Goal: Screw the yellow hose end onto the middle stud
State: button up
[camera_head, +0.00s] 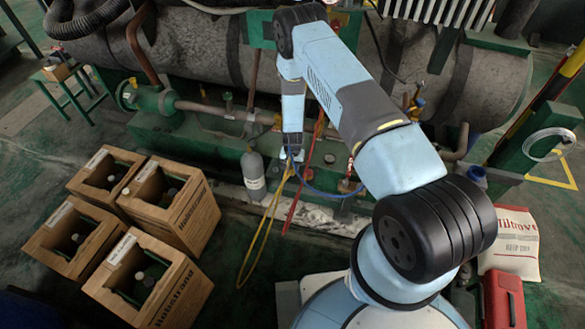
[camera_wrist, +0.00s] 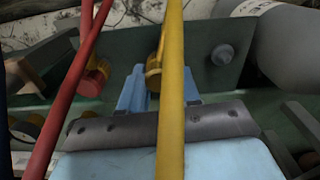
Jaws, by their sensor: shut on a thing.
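My gripper (camera_wrist: 153,88) shows pale blue fingers shut on the yellow hose end (camera_wrist: 154,68), a brass-coloured fitting, in the wrist view. The yellow hose (camera_wrist: 171,120) runs across the picture in front of my gripper; in the head view it hangs down to the floor (camera_head: 262,232). The fitting is close to a green plate (camera_wrist: 200,75); I cannot tell whether it touches a stud. The middle stud is not seen, as the hose and fitting cover that part. A grey bolt-like stud (camera_wrist: 222,54) shows bare to the right. In the head view, my gripper (camera_head: 291,154) is small.
A red hose (camera_wrist: 78,75) with a red and brass end (camera_wrist: 94,77) is left of my gripper. A grey cylinder (camera_head: 253,172) stands close by. A blue hose (camera_head: 330,191) loops to the right. Wooden crates (camera_head: 180,208) stand on the floor at left.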

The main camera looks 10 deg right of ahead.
jog(key=shift+s+f, duration=0.1)
jog(key=shift+s, duration=0.05)
jog(key=m, duration=0.3)
jog(key=o, duration=1.1)
notch_tip(320, 180, up, 14)
jog(key=shift+f, duration=0.15)
